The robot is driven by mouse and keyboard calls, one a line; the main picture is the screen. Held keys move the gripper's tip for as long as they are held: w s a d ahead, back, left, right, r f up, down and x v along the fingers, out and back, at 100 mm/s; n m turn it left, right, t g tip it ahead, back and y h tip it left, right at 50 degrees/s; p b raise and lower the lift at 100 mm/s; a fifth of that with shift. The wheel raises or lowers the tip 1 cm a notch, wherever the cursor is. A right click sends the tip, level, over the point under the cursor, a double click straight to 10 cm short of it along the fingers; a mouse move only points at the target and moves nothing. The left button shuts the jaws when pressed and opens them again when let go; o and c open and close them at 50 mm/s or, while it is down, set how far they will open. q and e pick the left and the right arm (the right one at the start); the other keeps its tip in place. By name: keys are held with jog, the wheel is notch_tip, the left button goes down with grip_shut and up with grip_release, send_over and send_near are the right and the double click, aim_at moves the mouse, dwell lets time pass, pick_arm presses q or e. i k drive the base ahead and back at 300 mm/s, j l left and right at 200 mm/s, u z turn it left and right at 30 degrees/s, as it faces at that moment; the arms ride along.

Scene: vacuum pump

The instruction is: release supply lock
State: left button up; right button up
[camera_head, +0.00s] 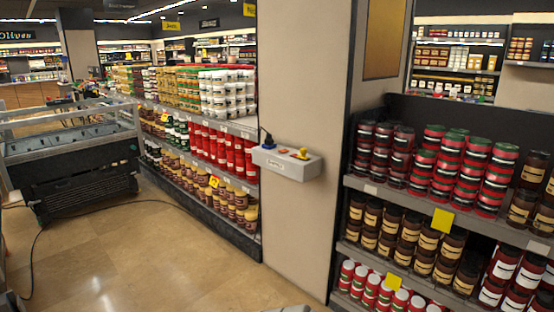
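A grey supply box (288,162) with a small label on its front is fixed to the beige pillar. On its top left stands a blue plug (268,142) with a dark cable at its upper side. To the right of the plug is a small orange-red part (284,151), and beside it an orange-yellow lever or latch (300,153) sits on the box top. These parts are too small to tell the lock's exact position. Neither of my grippers can be made out in the head view, and nothing is seen touching the box.
The beige pillar (295,230) stands between a shelf of jars and buckets (200,140) and a right shelf (450,225) full of jars. A dark open-topped display case (70,160) stands at left. A black cable (95,215) crosses the otherwise clear tiled floor (150,260).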

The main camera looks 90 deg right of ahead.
aim_at(303, 151)
jog(key=z, duration=2.85)
